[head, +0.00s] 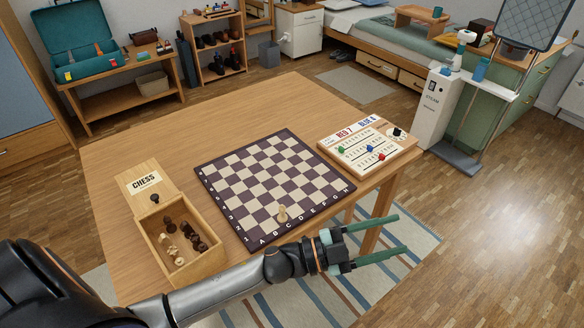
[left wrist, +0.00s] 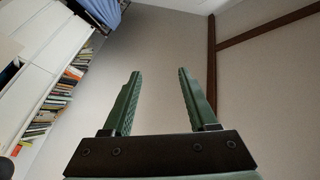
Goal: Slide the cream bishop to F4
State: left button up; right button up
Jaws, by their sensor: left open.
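The cream bishop (head: 282,214) stands upright on the chessboard (head: 205,183), near its front edge at about the C file. It is the only piece I see on the board, and the F4 area is bare. My left gripper (head: 402,234) is open and empty, to the right of the bishop and beyond the table's front right edge, with its fingers pointing right. In the left wrist view, the two green fingers (left wrist: 158,72) are spread with nothing between them, and neither board nor bishop shows. My right gripper is not in view.
An open wooden chess box (head: 218,262) with several dark and cream pieces stands left of the board, its lid marked CHESS (head: 143,181) behind it. A scoreboard (head: 365,150) with coloured pegs lies right of the board. The table's far part (head: 240,120) is clear.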

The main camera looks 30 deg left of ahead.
pick_arm(q)
jog(key=s+d+r+m+g+h, duration=0.2)
jog(key=d+m+g+h, duration=0.1)
jog(key=m+g, duration=0.45)
jog(key=m+g+y, duration=0.6)
jog(key=y, duration=1.3)
send_over(282, 205)
jog(key=shift+f, duration=0.7)
jog(key=shift+f, duration=0.1)
notch_tip(282, 205, down, 12)
jog(key=shift+f+p, duration=0.2)
jog(key=shift+p, duration=0.2)
